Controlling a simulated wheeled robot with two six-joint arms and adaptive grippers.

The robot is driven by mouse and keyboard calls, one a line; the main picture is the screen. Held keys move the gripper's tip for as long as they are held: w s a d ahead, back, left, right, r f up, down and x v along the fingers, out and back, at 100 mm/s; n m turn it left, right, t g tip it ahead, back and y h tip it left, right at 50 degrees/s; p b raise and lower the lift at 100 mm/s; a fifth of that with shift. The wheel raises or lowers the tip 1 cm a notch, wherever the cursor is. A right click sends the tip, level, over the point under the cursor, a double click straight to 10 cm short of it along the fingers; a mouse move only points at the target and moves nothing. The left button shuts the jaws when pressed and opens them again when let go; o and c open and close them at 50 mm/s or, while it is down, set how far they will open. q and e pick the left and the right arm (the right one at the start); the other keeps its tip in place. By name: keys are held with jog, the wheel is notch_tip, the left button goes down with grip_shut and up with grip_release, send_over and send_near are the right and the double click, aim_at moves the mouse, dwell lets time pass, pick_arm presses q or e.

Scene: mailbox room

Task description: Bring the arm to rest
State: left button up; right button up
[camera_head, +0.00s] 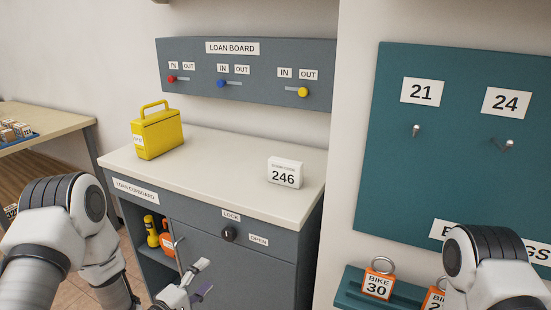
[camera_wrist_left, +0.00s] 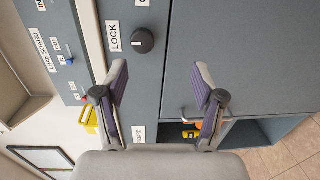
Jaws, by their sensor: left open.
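My left gripper (camera_head: 203,279) is in front of the grey loan cupboard (camera_head: 265,265), low and below the lock knob (camera_head: 228,234). It is open, with nothing between its fingers. In the left wrist view the two fingers (camera_wrist_left: 160,76) are spread apart in front of the cupboard's front, and the knob (camera_wrist_left: 143,40) shows beyond them. My left arm (camera_head: 65,240) comes in from the lower left, bent. My right arm (camera_head: 490,270) shows at the lower right; its gripper is out of view.
The cupboard's left compartment is open, with a yellow torch (camera_head: 151,231) and an orange item (camera_head: 167,243). A yellow case (camera_head: 157,134) and a 246 block (camera_head: 285,173) stand on top. Orange bike tags (camera_head: 378,284) sit on a teal ledge near my right arm.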

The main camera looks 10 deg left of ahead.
pick_arm(q)
jog(key=s+d+f+m+g+y+p, duration=0.1)
jog(key=s+f+m+g+y+p, duration=0.1)
jog(key=s+f+g, duration=0.55)
jog(key=s+d+f+m+g+y+p, duration=0.1)
jog(key=s+f+m+g+y+p, duration=0.2)
jog(key=s, duration=0.8)
jog(key=s+a+f+m+g, duration=0.1)
jog(key=s+a+m+g, duration=0.1)
jog(key=s+m, duration=0.2)
jog(key=s+a+f+m+g+y, duration=0.1)
jog(key=s+f+m+g, duration=0.1)
jog(key=s, duration=0.8)
jog(key=shift+s+a+f+m+g+b, duration=0.4)
jog(key=shift+m+g, duration=0.45)
jog(key=shift+m, duration=0.35)
pick_arm(e)
notch_tip(320, 180, up, 6)
pick_arm(q)
jog(key=shift+r, duration=0.1)
pick_arm(e)
jog(key=shift+r, duration=0.1)
